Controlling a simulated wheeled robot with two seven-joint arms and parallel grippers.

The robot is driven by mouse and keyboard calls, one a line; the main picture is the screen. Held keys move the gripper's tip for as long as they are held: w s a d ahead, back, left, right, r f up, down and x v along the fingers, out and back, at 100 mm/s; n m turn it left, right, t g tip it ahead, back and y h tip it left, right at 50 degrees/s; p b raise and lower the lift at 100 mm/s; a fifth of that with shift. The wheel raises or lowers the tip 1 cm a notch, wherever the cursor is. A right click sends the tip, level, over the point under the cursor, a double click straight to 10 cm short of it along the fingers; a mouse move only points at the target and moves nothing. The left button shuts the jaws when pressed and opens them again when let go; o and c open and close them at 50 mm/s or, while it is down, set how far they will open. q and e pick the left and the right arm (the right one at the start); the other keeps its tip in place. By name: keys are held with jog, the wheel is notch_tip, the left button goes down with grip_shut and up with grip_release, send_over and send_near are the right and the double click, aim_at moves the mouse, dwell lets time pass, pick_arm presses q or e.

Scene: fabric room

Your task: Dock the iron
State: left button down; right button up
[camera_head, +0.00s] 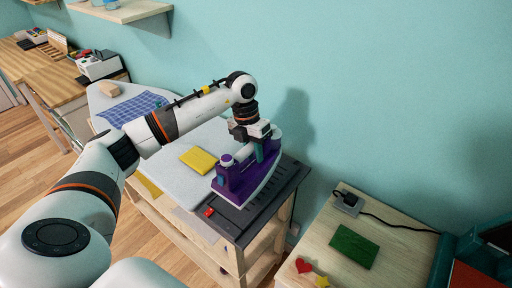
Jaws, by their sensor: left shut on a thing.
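The purple iron (240,180) with a white sole edge is over the dark grey dock plate (262,208) at the right end of the ironing board (168,165). My left gripper (262,150) is shut on the iron's handle from above. The iron is tilted, and I cannot tell whether its sole touches the plate. A small red part (209,212) shows at the plate's front left. My right gripper is not in view.
A yellow cloth (198,160) and a blue checked cloth (133,108) lie on the board. The wall is close behind the plate.

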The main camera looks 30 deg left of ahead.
aim_at(254, 161)
pick_arm(q)
jog(key=shift+w+f, duration=0.15)
jog(key=shift+f, duration=0.75)
jog(key=shift+a+p+x, duration=0.25)
jog(key=shift+p+x, duration=0.35)
jog(key=shift+x, duration=0.6)
jog(key=shift+f, duration=0.6)
jog(key=c, duration=1.2)
grip_release()
jog(key=shift+f, duration=0.2)
